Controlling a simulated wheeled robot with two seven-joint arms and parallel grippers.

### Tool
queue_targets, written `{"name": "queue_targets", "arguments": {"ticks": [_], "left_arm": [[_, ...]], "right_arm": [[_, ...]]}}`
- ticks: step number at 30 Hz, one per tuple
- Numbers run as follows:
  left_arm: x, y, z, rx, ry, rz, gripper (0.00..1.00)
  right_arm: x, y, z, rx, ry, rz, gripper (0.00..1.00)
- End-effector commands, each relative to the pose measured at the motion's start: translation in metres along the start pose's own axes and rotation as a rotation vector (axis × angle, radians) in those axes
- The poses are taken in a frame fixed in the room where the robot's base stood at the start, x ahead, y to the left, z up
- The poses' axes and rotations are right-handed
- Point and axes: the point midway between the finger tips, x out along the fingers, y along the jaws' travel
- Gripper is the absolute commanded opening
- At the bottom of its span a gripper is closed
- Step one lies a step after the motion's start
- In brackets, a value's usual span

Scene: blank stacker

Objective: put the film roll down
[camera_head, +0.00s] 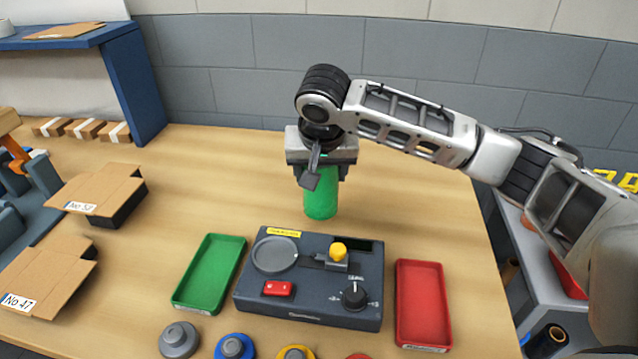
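A green cylinder (320,198), which looks like the film roll, stands upright behind the machine near the middle of the table (420,205). My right gripper (320,174) comes in from the right, points down and has its fingers around the top of the roll. It appears shut on the roll; the fingertips are partly hidden. I cannot tell whether the roll's bottom touches the table. My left gripper is not in view.
Several round pieces line the front edge. Cardboard boxes (100,190) are at left. The table around the roll is clear.

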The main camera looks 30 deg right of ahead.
Motion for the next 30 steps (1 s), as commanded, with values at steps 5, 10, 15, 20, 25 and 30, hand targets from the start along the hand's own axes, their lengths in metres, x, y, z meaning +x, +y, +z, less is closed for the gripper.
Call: {"name": "queue_targets", "arguments": {"ticks": [5, 10, 15, 20, 25, 30], "left_arm": [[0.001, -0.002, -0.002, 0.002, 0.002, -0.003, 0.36], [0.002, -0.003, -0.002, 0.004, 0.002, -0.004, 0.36], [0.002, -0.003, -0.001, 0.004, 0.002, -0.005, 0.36], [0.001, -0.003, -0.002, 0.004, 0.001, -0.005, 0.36], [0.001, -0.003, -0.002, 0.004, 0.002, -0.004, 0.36], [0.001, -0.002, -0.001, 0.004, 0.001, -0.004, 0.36]], "right_arm": [[0.018, -0.003, 0.001, -0.001, -0.001, 0.0, 0.26], [0.035, -0.003, 0.008, 0.0, 0.001, 0.0, 0.26], [0.037, -0.003, 0.009, 0.0, 0.002, -0.002, 0.26], [0.038, -0.003, 0.009, 0.001, 0.001, -0.001, 0.26], [0.04, -0.003, 0.011, 0.0, 0.0, 0.0, 0.82], [0.04, -0.003, 0.011, 0.0, 0.0, 0.0, 0.82]]}}
